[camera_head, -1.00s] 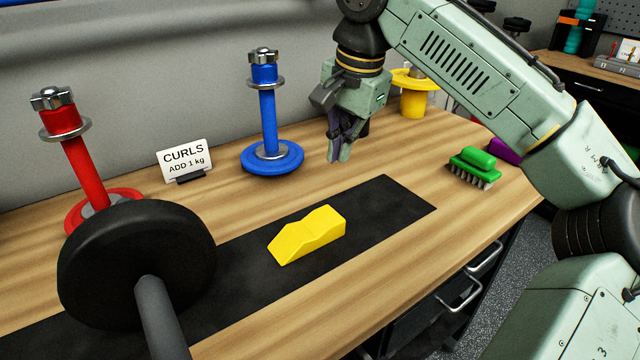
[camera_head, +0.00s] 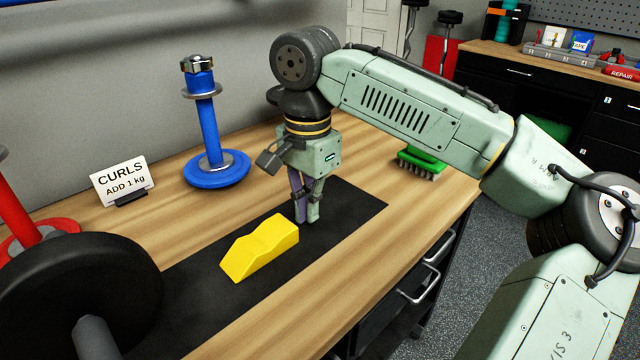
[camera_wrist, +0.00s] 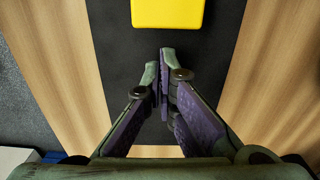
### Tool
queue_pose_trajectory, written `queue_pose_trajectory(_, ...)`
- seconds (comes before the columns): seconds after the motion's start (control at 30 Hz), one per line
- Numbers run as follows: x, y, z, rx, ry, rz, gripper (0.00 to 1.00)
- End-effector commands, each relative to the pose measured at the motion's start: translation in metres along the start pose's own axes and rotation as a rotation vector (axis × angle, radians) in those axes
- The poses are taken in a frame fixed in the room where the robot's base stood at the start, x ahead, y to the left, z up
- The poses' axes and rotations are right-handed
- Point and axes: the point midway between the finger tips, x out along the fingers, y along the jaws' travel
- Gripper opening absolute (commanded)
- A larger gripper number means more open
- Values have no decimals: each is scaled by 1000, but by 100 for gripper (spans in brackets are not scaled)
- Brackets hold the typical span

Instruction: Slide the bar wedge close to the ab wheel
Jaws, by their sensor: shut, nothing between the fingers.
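The bar wedge (camera_head: 260,248) is a yellow block with a sloped, notched top. It lies on the black mat strip (camera_head: 352,207) on the wooden bench. The ab wheel (camera_head: 75,285) is a large black wheel with a grey handle at the lower left, to the left of the wedge. My gripper (camera_head: 307,220) is shut and empty, pointing down over the mat just to the right of the wedge's tall end. In the wrist view my gripper (camera_wrist: 164,55) shows its fingertips together, a small gap short of the wedge (camera_wrist: 167,12).
A blue weight stand (camera_head: 210,140) and a CURLS card (camera_head: 122,183) stand behind the mat. A red stand (camera_head: 20,225) is partly hidden behind the wheel. A green brush (camera_head: 421,163) lies at right. The mat between wedge and wheel is clear.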

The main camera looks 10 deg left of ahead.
Motion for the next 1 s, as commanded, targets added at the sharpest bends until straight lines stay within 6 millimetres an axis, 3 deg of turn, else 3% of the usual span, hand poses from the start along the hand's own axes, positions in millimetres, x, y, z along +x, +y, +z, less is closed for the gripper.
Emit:
queue_pose_trajectory(0.13,-1,0,11,0,0,1,0)
queue_pose_trajectory(0.6,-1,0,20,-2,-1,0,0)
queue_pose_trajectory(0.67,-1,0,30,-5,-2,1,0)
queue_pose_trajectory(1.0,-3,0,119,-9,-1,2,0)
